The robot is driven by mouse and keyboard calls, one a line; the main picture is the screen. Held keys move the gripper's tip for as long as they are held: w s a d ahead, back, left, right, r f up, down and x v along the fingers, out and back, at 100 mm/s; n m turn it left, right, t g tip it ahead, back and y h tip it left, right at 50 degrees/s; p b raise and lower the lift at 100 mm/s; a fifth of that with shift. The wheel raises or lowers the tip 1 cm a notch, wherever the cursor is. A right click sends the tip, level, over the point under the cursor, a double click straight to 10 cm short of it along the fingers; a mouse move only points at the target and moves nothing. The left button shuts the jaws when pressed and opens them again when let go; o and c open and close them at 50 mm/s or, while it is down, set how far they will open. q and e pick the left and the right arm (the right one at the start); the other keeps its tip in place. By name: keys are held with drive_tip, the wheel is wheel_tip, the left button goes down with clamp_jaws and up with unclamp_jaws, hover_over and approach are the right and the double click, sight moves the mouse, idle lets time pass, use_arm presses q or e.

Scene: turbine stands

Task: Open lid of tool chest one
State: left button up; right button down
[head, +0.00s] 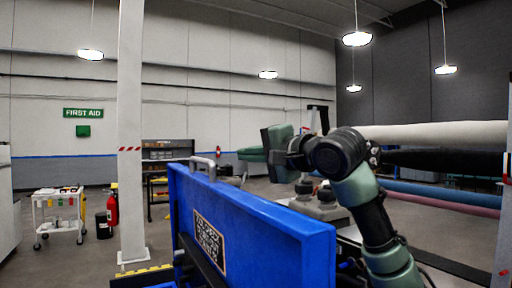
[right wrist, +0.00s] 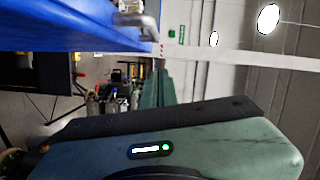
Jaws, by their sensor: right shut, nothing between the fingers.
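The blue lid (head: 262,235) of a tool chest stands raised, close to upright, in the lower middle of the head view. It has a dark label with light lettering on its face and a silver handle (head: 203,166) at its upper left edge. The chest body is mostly out of view. My right gripper (head: 243,154) is shut and empty, above and beyond the lid's top edge, to the right of the handle. In the right wrist view, the lid (right wrist: 70,25), the handle (right wrist: 143,24) and my shut fingers (right wrist: 158,72) show; contact cannot be told. My left gripper is not in view.
A white pillar (head: 131,130) stands left of the lid. A white cart (head: 58,213), a red fire extinguisher (head: 112,208) and a dark shelf (head: 167,150) stand farther back. Long pipes (head: 440,134) lie at the right.

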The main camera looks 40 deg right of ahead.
drive_tip(key=w+a+p, duration=0.1)
drive_tip(key=w+a+f, duration=0.1)
drive_tip(key=w, duration=0.1)
drive_tip(key=w+a+p, duration=0.1)
drive_tip(key=w+a, duration=0.1)
drive_tip(key=shift+f+p, duration=0.15)
drive_tip(key=shift+p, duration=0.2)
drive_tip(key=shift+w+d+f, duration=0.1)
drive_tip(key=shift+w, duration=0.1)
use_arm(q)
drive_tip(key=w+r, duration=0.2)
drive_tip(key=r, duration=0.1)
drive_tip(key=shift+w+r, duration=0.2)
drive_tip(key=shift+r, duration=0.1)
